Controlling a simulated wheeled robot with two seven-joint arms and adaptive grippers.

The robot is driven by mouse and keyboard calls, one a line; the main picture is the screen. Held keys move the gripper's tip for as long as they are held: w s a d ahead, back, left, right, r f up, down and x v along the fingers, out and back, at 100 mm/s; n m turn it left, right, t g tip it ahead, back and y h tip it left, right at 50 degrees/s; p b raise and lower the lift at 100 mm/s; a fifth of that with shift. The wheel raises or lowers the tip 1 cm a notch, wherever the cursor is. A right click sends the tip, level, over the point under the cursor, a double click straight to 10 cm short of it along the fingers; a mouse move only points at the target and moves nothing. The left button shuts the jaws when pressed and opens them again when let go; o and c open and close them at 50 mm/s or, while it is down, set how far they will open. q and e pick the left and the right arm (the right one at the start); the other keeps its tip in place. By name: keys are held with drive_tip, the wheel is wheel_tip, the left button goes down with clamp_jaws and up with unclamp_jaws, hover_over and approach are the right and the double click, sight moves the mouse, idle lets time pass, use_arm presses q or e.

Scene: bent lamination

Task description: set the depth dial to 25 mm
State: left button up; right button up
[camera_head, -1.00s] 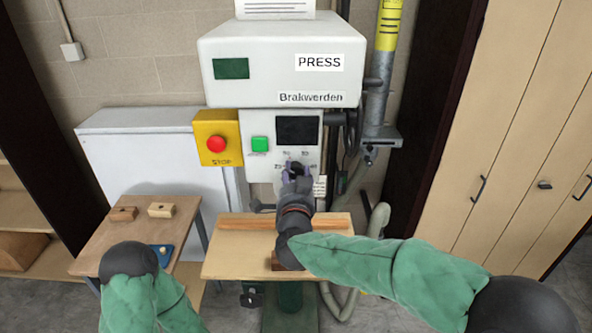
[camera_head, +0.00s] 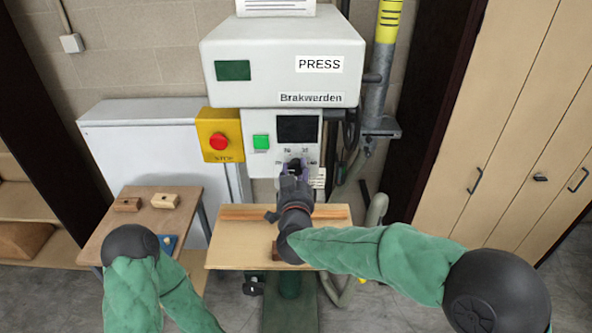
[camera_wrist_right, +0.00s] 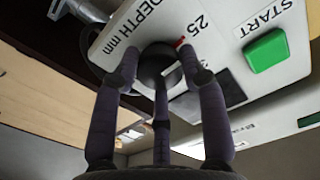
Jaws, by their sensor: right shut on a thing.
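In the head view the right gripper (camera_head: 295,170) covers most of the dial below the dark display (camera_head: 297,129). My left arm shows at lower left, but its gripper is hidden.
The green START button (camera_head: 261,142) and red STOP button (camera_head: 218,141) are left of the display. A wooden board (camera_head: 235,256) lies below the panel. A side table (camera_head: 140,222) at left holds small wooden blocks. A grey pipe (camera_head: 378,95) stands right of the press.

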drive_tip(key=shift+f, duration=0.3)
drive_tip(key=o, duration=0.9)
drive_tip(key=shift+o, duration=1.2)
drive_tip(key=shift+r, duration=0.1)
drive_tip(key=shift+s+r, duration=0.1)
drive_tip(key=s, duration=1.2)
